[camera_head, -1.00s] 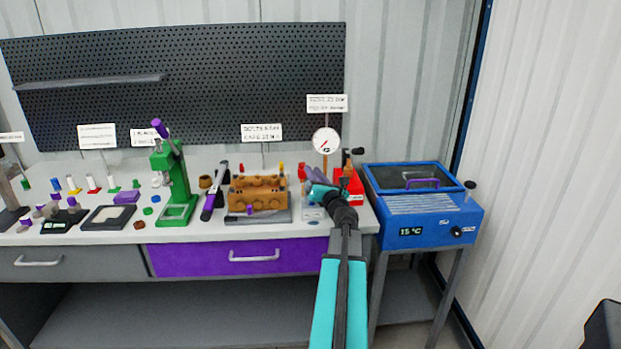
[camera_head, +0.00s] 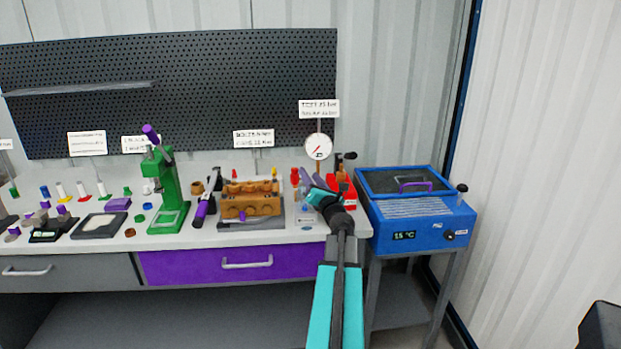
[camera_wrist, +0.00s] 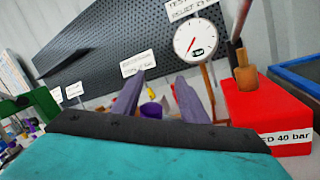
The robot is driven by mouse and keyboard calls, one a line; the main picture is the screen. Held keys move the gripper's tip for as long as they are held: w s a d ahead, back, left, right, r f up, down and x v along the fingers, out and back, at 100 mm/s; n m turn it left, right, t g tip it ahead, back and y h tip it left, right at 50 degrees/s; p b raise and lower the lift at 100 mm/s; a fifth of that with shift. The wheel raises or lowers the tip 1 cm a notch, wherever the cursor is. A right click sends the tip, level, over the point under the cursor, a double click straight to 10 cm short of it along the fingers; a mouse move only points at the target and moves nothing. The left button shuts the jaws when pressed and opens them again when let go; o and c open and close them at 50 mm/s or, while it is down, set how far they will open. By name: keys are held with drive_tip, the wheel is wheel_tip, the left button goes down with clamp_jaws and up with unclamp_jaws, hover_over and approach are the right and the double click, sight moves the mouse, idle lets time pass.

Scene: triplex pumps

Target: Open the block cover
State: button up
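A blue unit (camera_head: 420,222) reading 15 °C stands right of the bench. A brown block (camera_head: 252,203) sits on a grey base on the bench. My gripper (camera_head: 314,188) is over the bench's right end, left of the blue unit and close to a red box. In the wrist view my gripper's purple fingers (camera_wrist: 160,80) stand apart with nothing clearly held between them. The lid's handle is outside the wrist view.
The red box (camera_wrist: 272,110) marked 40 bar is right of the fingers. A round gauge (camera_head: 319,146) stands behind them. A green press (camera_head: 166,190) and small parts occupy the bench further left. A black lever knob (camera_head: 462,188) rises at the blue unit's right side.

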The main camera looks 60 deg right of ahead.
drive_tip(key=v, duration=1.1)
idle(0.6)
drive_tip(key=p, duration=0.2)
drive_tip(key=shift+d+p, duration=0.1)
drive_tip(key=shift+p, duration=0.3)
drive_tip(key=p, duration=0.5)
drive_tip(key=shift+s+f+y+p, duration=0.15)
drive_tip(key=shift+s+y+p, duration=0.15)
drive_tip(key=shift+p, duration=0.1)
drive_tip(key=s+a+p, duration=0.1)
drive_tip(key=p, duration=0.6)
drive_tip(key=shift+s+a+f+p, duration=0.15)
drive_tip(key=shift+s+a+p, duration=0.2)
drive_tip(key=shift+p, duration=0.95)
